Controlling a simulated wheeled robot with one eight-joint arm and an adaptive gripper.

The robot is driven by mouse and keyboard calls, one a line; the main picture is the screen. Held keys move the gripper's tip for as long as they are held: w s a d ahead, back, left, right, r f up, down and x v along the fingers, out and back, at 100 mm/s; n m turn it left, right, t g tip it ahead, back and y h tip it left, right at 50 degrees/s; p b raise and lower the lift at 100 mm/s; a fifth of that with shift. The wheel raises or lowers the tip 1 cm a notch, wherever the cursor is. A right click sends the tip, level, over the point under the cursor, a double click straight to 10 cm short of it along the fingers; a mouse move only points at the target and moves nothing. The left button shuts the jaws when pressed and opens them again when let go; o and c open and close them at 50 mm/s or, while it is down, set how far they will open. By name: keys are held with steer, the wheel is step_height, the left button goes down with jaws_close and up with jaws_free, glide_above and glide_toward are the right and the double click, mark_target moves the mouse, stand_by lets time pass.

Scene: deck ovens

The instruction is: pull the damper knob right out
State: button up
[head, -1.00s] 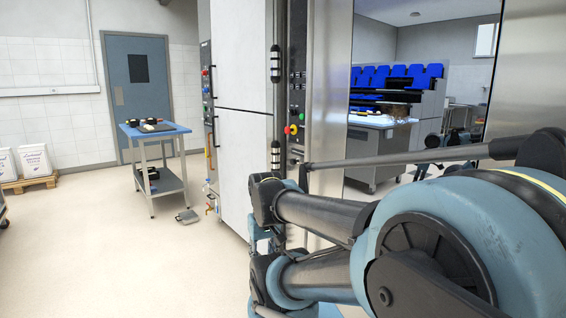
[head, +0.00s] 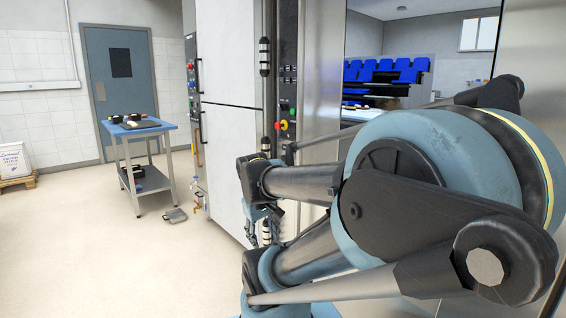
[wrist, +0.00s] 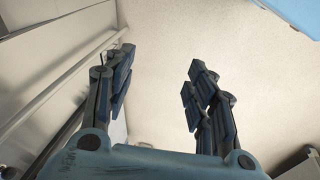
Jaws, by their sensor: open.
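I cannot make out which part is the damper knob; no knob lies between my fingers. A tall pale oven cabinet (head: 228,70) stands in the middle of the head view, with small coloured knobs and buttons (head: 191,85) along its left edge. A control panel with a red and yellow button (head: 283,125) is on its right side. My gripper (wrist: 160,60) is open and empty in the wrist view, above pale floor. In the head view it shows low beside the cabinet, partly hidden by my arm.
A blue-topped trolley (head: 139,128) with dark items stands left of the cabinet. A grey pedal-like object (head: 174,215) lies on the floor. A blue door (head: 121,75) is behind. A pale rail (wrist: 62,82) runs close left of my fingers.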

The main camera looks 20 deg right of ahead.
steer(key=w+d+r+n+h, duration=0.3)
steer(key=w, duration=0.5)
steer(key=w+d+r+n+t+h, duration=0.1)
steer(key=w+d+r+n+h, duration=0.2)
steer(key=w, duration=0.4)
steer(key=w+d+r+n+h, duration=0.2)
steer(key=w+d+r+n, duration=0.15)
steer(key=w, duration=0.45)
steer(key=w+f+n+t+h, duration=0.25)
steer(key=w+n+h, duration=0.6)
steer(key=w, duration=1.25)
steer(key=shift+n+t+y, duration=0.25)
steer(key=shift+n+y, duration=0.3)
steer(key=shift+n, duration=0.25)
steer(key=x, duration=1.1)
steer(key=r+x, duration=0.1)
steer(key=x, duration=0.4)
steer(key=shift+d, duration=0.45)
